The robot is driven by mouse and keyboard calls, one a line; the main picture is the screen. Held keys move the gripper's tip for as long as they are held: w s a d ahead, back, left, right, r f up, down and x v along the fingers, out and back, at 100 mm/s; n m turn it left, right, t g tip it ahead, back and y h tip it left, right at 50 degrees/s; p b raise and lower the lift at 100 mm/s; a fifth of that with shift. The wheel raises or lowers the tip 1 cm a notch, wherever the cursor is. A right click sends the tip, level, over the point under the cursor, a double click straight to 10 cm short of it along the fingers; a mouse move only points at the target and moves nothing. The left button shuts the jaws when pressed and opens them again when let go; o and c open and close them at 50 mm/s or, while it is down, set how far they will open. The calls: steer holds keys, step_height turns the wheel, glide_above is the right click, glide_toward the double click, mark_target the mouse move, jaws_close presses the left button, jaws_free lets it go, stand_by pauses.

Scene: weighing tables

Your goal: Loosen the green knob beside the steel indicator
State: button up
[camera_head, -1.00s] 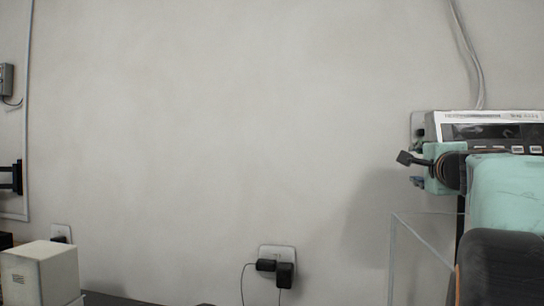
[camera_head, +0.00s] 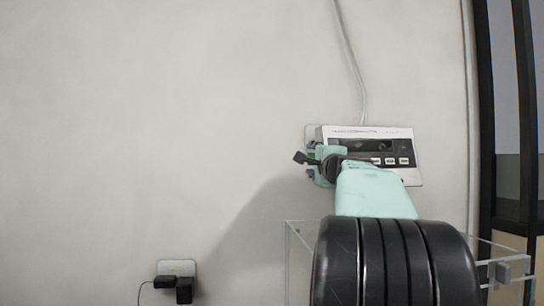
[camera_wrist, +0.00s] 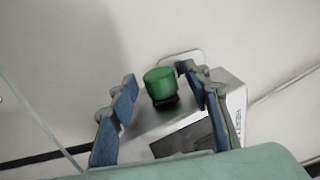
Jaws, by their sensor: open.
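The green knob (camera_wrist: 160,84) stands on a dark collar at the side of the steel indicator (camera_wrist: 236,102) in the wrist view. The indicator (camera_head: 398,140) hangs on the wall in the head view, with a dark display and several buttons. In the wrist view my gripper (camera_wrist: 157,77) is open, with one blue-padded finger on each side of the knob and gaps to both. In the head view my gripper (camera_head: 309,165) is at the indicator's left end, and my arm hides part of the indicator. The knob is not clear there.
A clear-walled case (camera_head: 290,250) stands below the indicator, partly behind my arm. A wall socket with black plugs (camera_head: 184,290) is at the lower left. A cable (camera_head: 352,60) runs up from the indicator. Dark frame posts (camera_head: 484,110) stand at the right.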

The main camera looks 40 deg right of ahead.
steer(key=shift+w+d, duration=0.3)
steer(key=shift+w, duration=0.25)
steer(key=shift+c, duration=0.4)
steer(key=c, duration=1.1)
steer(key=shift+r+p, duration=0.2)
steer(key=shift+p, duration=0.5)
